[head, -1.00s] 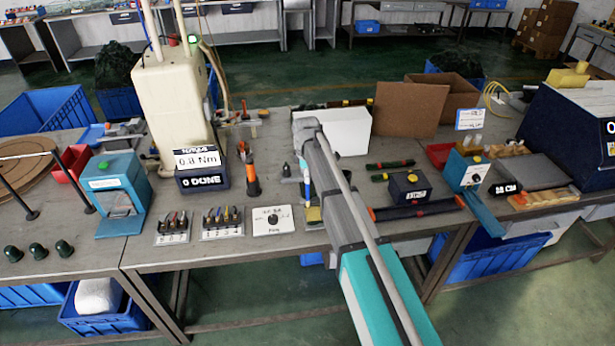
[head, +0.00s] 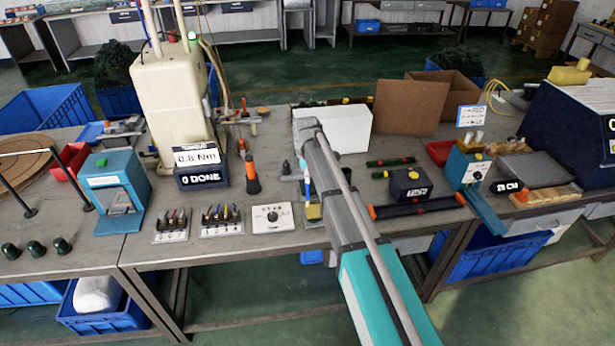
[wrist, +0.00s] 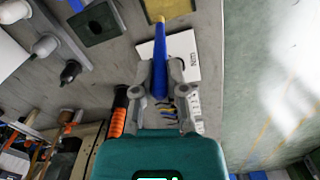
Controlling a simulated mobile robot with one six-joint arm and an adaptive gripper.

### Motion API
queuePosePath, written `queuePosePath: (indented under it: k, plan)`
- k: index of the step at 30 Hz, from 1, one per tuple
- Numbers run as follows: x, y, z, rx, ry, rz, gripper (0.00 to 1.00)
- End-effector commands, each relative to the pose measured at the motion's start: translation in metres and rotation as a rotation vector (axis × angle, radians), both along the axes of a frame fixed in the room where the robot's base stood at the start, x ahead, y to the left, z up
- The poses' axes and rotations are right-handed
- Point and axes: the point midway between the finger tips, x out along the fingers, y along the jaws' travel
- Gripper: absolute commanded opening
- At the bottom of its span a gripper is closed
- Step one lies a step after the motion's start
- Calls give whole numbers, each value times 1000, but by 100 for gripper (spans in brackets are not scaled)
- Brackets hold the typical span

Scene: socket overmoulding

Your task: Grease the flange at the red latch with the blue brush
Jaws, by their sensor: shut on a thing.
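The blue brush (head: 307,185) is upright in the head view, beside my grey arm, above the near part of the bench. In the wrist view, my gripper (wrist: 158,88) is shut on the blue brush (wrist: 160,60). The brush's yellowish tip points toward a yellow pad (wrist: 168,8) at the top edge. The yellow pad also shows in the head view (head: 313,212), close to the brush's lower end. I cannot tell whether they touch. My arm hides much of the gripper in the head view. I cannot make out a red latch or its flange.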

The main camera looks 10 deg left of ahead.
Motion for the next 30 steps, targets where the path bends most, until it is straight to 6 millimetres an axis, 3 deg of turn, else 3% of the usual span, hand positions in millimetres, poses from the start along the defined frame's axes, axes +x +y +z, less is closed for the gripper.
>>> queuePosePath:
  k: [30]
  plan:
    - [0,0,-9,0,0,0,0]
